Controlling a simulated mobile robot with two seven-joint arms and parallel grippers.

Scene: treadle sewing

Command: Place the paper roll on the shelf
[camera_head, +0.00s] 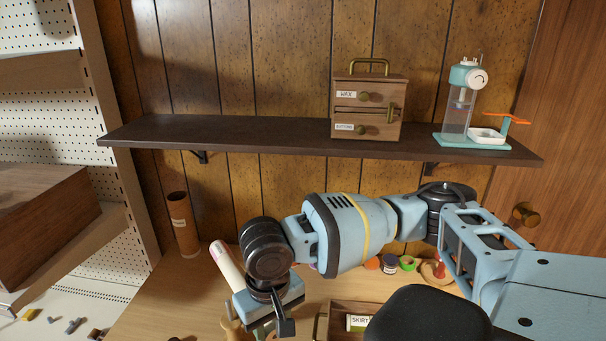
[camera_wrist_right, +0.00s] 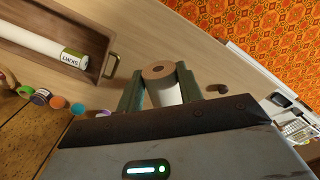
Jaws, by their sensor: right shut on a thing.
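The paper roll (camera_head: 227,265) is a long white cylinder, tilted, showing just left of my right wrist in the head view. My right gripper (camera_head: 268,318) points down low over the table and is shut on it. In the wrist view, one end of the paper roll (camera_wrist_right: 165,95), with a brown core, sits between the two fingers (camera_wrist_right: 160,88); the rest is hidden behind the gripper body. The dark wooden shelf (camera_head: 240,134) runs along the panelled wall above. My left gripper is not in view.
On the shelf stand a small drawer cabinet (camera_head: 367,107) and a teal device (camera_head: 466,100); its left half is bare. A brown tube (camera_head: 183,225) stands by the wall. A wooden tray (camera_wrist_right: 93,38) holds another white roll (camera_wrist_right: 35,38). Several small round items line the back.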

